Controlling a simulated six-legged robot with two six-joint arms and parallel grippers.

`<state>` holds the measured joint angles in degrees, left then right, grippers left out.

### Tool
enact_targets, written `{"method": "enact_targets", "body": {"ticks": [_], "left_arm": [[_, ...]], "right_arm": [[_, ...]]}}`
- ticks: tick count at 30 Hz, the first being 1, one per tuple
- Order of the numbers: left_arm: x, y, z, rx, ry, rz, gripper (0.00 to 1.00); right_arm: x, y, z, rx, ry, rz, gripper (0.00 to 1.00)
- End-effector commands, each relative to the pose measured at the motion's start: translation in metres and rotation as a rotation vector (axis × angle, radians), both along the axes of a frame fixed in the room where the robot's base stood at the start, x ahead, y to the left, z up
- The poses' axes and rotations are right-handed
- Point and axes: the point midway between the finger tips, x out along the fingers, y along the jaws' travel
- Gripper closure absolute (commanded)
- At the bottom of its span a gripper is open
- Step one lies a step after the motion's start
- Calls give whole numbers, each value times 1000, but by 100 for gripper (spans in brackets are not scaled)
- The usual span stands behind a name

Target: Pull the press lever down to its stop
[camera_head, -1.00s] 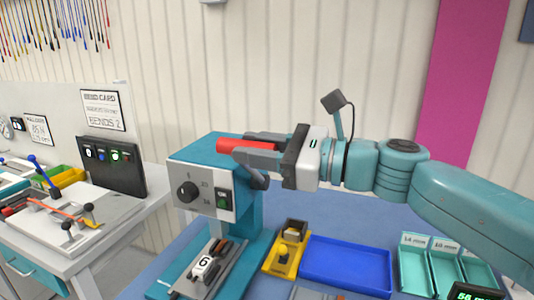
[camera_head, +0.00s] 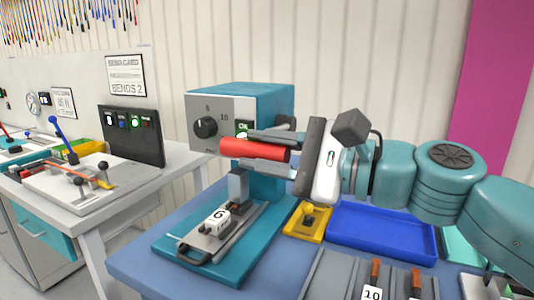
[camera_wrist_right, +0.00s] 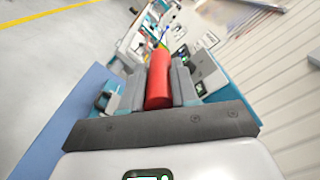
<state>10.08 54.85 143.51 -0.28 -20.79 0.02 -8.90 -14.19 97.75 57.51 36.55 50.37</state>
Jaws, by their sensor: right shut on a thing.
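The press (camera_head: 262,102) is a teal machine with a grey front panel, a black dial and a lit green switch. Its lever's red handle (camera_head: 255,150) lies roughly level in front of the panel's lower right. My right gripper (camera_head: 272,152) is shut on the red handle, one finger above and one below. The right wrist view also shows the red handle (camera_wrist_right: 159,78) between the two grey fingers. The grey ram (camera_head: 238,185) stands above a fixture (camera_head: 217,222) marked 6 on the teal base. The lever's arm is mostly hidden behind my gripper. My left gripper is out of view.
A yellow holder (camera_head: 308,222) and a blue tray (camera_head: 383,232) stand right of the press. A grey rack (camera_head: 340,278) with brown-handled pieces is at the front. A side bench (camera_head: 75,200) with a bending jig stands at the left.

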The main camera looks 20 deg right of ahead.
Motion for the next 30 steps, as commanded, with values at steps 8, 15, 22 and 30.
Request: {"method": "enact_targets", "body": {"ticks": [8, 15, 22, 30], "left_arm": [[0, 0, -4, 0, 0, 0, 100], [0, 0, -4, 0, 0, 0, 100], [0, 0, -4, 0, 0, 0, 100], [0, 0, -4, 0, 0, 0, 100]], "right_arm": [[0, 1, -5, -15, -8, 1, 100], [1, 2, -7, -16, -4, 3, 68], [0, 1, -5, -14, -6, 2, 46], [0, 0, -4, -13, -8, 0, 46]]}}
